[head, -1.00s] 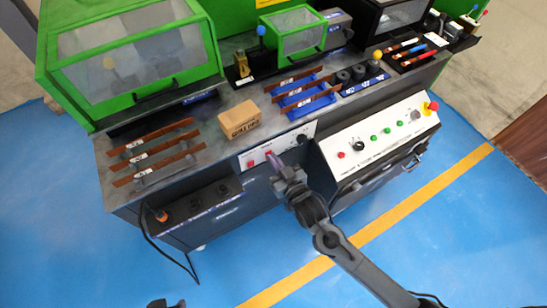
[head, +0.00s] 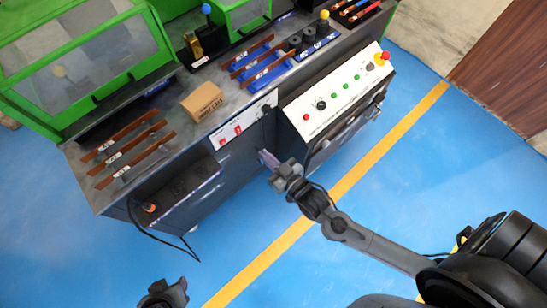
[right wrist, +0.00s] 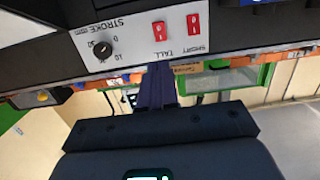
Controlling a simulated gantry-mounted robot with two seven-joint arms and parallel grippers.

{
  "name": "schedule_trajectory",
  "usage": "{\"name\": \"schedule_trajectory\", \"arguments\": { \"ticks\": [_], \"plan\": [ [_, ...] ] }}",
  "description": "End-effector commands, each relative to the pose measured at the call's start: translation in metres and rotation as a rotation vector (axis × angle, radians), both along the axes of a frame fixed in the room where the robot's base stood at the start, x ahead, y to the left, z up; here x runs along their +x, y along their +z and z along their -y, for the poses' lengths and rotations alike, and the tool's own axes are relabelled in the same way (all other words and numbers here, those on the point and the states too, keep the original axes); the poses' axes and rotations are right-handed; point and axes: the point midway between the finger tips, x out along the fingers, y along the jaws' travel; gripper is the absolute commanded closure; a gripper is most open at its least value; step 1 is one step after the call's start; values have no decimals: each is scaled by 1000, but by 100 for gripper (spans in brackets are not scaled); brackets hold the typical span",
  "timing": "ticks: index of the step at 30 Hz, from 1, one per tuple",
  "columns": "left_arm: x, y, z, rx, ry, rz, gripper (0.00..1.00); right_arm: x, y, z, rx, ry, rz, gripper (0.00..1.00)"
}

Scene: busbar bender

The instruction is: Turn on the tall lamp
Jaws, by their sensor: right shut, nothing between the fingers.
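A white panel on the bench front carries two red rocker switches. The switch labelled "TALL" (right wrist: 159,31) is the middle control in the right wrist view, and it also shows in the head view (head: 238,129). My right gripper (head: 268,158) is shut and empty, in front of the bench and just below the panel in the head view. Its dark purple fingers (right wrist: 158,85) point toward the panel, apparently apart from it. My left gripper (head: 165,293) shows partly at the bottom edge; its jaws are unclear. No tall lamp is clearly recognisable.
A second red switch (right wrist: 193,24) and a stroke knob (right wrist: 103,49) flank the "TALL" switch. A sloped control console (head: 333,100) with buttons juts out to the right. A cardboard box (head: 202,101) sits on the bench.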

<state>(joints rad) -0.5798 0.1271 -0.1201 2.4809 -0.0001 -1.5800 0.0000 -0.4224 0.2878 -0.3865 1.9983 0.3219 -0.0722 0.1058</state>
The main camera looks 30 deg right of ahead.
Motion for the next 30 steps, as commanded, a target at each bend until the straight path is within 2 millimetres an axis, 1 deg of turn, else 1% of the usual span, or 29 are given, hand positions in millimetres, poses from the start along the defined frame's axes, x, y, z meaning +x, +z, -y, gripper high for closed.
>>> {"name": "schedule_trajectory", "arguments": {
  "ticks": [1, 3, 7, 24, 26, 28, 29, 30],
  "plan": [
    [1, 4, 0, 1, -1, 1, 57, -8, 2, 1, 0, 0, -3, 100],
    [1, 5, 0, 2, 0, 1, 57, -14, 2, 2, 0, 0, -2, 100],
    [0, 7, 0, 1, -1, 0, 57, -22, 2, 3, 0, 0, -1, 100],
    [0, 8, 3, -13, 8, -2, 57, -25, 4, 3, 0, 0, -1, 100],
    [0, 12, 3, -12, 9, -3, 57, -26, 7, 3, 2, 0, -3, 100],
    [0, 19, 3, -12, 9, -4, 57, -28, 13, 3, 9, -9, -9, 100],
    [0, 24, 3, -12, 9, -4, 57, -28, 19, 5, 13, -18, -9, 100],
    [0, 30, 3, -11, 8, -4, 57, -27, 32, 9, 24, -32, 0, 100]
  ]
}}
